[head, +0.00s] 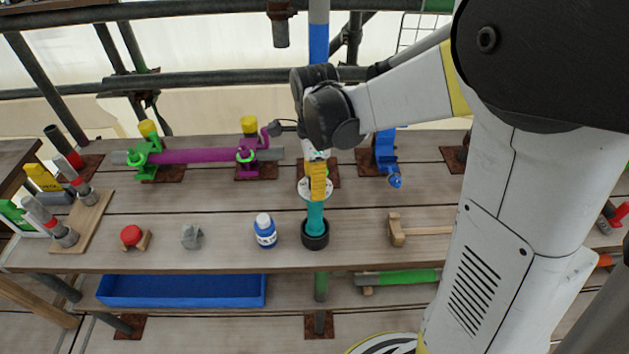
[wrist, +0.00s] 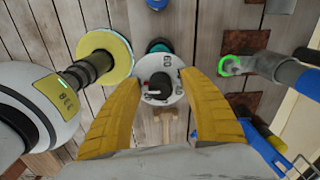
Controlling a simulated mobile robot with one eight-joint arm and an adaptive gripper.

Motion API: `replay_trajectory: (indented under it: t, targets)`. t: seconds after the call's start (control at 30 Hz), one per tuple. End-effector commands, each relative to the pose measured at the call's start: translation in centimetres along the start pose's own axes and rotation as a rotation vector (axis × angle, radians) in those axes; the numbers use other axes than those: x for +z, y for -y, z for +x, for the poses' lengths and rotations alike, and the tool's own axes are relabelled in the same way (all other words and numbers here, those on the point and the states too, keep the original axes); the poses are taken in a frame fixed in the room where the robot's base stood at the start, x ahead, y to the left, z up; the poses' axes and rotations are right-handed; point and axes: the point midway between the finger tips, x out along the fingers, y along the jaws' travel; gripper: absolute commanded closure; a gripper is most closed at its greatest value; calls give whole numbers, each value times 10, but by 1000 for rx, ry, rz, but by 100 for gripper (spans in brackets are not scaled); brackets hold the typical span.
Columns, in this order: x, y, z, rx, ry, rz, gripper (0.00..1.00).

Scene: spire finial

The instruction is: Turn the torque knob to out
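A white round disc with dark markings and a dark centre piece (wrist: 160,87), which looks like the torque knob, faces the wrist camera. In the head view the white disc (head: 303,189) sits above a teal cylinder (head: 315,216) in a black base (head: 315,240). My gripper (wrist: 162,77) is open, with one yellow finger on each side of the disc. In the head view my gripper (head: 318,182) points down in front of the disc and partly hides it. I cannot tell whether the fingers touch it. The setting of the knob is too small to read.
A white-and-blue bottle (head: 265,232) stands left of the black base, and a wooden hammer (head: 420,231) lies to the right. A blue clamp (head: 385,152) stands behind on the right. A blue tray (head: 180,291) sits lower in front.

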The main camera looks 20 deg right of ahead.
Motion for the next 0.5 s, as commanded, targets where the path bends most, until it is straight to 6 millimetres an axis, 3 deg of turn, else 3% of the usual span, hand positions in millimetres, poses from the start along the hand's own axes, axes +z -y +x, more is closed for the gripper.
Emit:
replay_trajectory:
  t: [0.27,0.5]
  targets:
    - [0,0,-9,0,0,0,50]
    - [0,0,-58,0,0,0,50]
